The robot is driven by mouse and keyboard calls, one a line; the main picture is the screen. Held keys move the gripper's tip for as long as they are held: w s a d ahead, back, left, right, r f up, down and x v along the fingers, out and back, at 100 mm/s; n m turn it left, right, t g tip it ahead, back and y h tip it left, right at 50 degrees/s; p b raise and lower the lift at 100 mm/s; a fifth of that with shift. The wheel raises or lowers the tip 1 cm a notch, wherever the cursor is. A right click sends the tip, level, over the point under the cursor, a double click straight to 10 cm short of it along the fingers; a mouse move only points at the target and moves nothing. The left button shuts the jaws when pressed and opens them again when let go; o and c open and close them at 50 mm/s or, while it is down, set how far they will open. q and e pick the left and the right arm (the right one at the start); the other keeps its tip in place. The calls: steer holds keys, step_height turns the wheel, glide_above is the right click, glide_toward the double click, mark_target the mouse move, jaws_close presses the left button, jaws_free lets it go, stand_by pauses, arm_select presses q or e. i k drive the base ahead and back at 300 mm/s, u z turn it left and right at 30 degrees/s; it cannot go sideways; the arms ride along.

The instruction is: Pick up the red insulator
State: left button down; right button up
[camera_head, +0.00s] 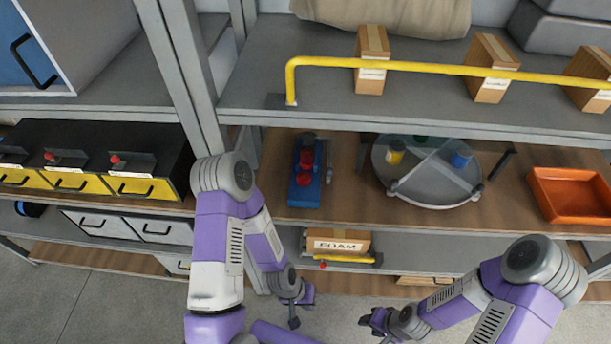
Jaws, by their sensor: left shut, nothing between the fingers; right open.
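Two red round pieces, a farther one (306,156) and a nearer one (303,178), sit on a narrow blue holder (304,198) on the brown middle shelf. They look like red insulators; I cannot tell which one is meant. My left gripper (298,311) is low in front of the shelves, below the blue holder, shut and empty. My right gripper (372,322) is low and further right, open and empty, apart from the shelves. Both grippers are small in view and partly hidden by their own wrists.
A round clear turntable (432,196) carries yellow, green and blue pieces. An orange tray (568,195) stands at the right. Above, a yellow rail (430,68) runs before brown boxes. Below is a box marked FOAM (338,241). A grey post stands left of the holder. Yellow-front drawers (75,183) are at left.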

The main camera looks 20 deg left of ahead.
mark_target(304, 178)
steer(key=k, duration=0.5)
steer(key=u, duration=0.35)
steer(key=i, duration=0.4)
steer(key=u, duration=0.35)
